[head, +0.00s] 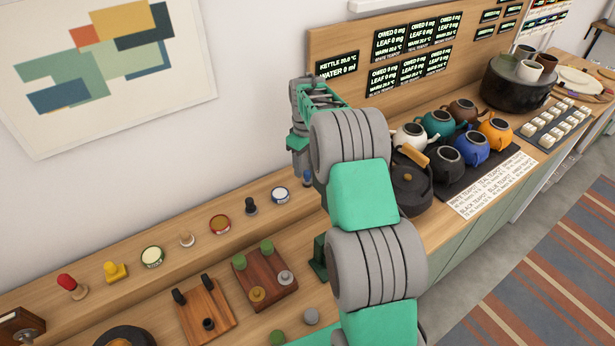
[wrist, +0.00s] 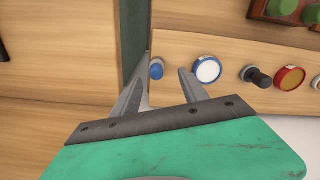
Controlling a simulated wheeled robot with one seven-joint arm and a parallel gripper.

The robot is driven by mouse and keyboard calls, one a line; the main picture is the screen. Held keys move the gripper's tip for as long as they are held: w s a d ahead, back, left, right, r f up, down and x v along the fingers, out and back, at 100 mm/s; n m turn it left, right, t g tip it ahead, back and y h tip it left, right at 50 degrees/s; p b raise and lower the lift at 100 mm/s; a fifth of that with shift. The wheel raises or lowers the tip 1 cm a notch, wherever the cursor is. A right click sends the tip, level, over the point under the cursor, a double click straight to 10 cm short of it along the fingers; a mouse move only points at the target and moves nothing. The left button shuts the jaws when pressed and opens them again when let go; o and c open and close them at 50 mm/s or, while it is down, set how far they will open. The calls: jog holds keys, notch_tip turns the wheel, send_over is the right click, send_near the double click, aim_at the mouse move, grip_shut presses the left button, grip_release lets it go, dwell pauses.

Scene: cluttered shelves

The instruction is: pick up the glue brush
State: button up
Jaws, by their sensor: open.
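A small blue-topped item (head: 307,178) stands on the raised wooden ledge, partly hidden behind my arm in the head view. It looks like the glue brush, though its shape is too small to be sure. In the wrist view the same blue top (wrist: 157,69) lies between the two fingers of my gripper (wrist: 165,64), close to the left finger. The fingers are apart and hold nothing. I cannot tell how far above the item they are. In the head view my arm hides the fingertips.
A blue-rimmed tin (head: 280,195) stands on the ledge just beside the right finger in the wrist view (wrist: 207,70). A black-handled item (head: 250,206) and a red tin (head: 220,225) follow along the ledge. A dark green post (wrist: 134,35) rises near the left finger.

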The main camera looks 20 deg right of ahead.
aim_at(306, 171)
jog(key=f, duration=0.2)
jog(key=f+p, duration=0.2)
jog(key=f, duration=0.1)
jog(key=shift+w+d+f, duration=0.15)
jog(key=shift+d+f, duration=0.15)
grip_shut()
